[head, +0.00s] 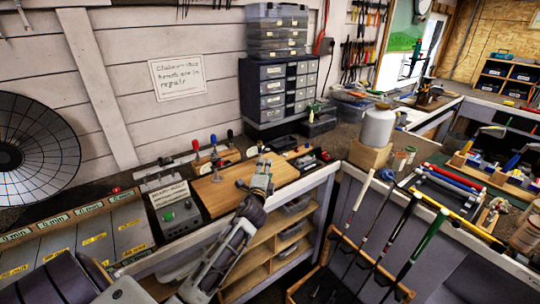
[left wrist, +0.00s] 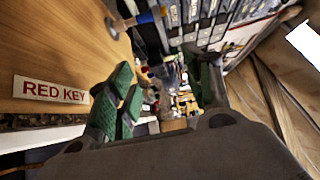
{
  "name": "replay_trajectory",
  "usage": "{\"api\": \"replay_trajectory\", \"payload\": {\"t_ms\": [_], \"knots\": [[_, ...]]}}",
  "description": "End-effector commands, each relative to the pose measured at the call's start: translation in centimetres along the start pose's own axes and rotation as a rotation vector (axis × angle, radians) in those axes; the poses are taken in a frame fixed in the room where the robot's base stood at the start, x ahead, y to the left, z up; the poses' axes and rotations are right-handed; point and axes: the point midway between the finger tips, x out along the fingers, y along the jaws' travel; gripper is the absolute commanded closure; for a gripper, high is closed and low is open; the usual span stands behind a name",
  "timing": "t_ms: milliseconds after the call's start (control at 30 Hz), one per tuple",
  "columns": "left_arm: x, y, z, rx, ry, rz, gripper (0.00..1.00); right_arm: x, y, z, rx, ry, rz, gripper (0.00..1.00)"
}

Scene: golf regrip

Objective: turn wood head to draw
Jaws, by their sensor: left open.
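My left gripper (head: 262,182) is at the right part of a wooden board (head: 222,194) on the bench. In the left wrist view the left gripper (left wrist: 163,95) is open, its green-padded fingers apart with nothing between them. A blue-handled tool (left wrist: 145,17) also shows in the left wrist view, beyond the fingers. A "RED KEY" label (left wrist: 50,90) is on a wooden surface there. I cannot make out a wood head. My right gripper is not in view.
A box with a green button (head: 180,212) stands left of the board. Golf clubs (head: 398,232) stand in a wooden bin (head: 330,284) at the front right. A white jar (head: 378,127) sits on a wooden block. Drawer cabinets (head: 280,88) stand behind the bench.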

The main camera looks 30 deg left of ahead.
Motion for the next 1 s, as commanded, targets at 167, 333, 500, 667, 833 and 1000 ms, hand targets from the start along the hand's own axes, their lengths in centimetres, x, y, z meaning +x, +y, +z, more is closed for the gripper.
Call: {"api": "replay_trajectory", "payload": {"t_ms": [167,333,500,667,833,1000], "knots": [[1.7,-0.1,0.0,0.000,0.000,-0.001,0.49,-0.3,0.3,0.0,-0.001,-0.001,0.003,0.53],[3.2,-0.1,0.0,-0.001,0.000,-0.001,0.49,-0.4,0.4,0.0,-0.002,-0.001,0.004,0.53],[4.6,-0.1,0.0,-0.001,0.000,-0.001,0.49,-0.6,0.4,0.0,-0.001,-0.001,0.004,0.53],[6.0,-0.1,0.0,0.000,0.000,-0.001,0.49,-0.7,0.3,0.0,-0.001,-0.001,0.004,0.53],[7.4,-0.1,0.0,0.000,-0.001,-0.001,0.49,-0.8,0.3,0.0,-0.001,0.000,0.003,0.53],[8.8,-0.1,0.0,0.000,0.000,-0.001,0.49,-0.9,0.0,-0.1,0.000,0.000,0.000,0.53]]}}
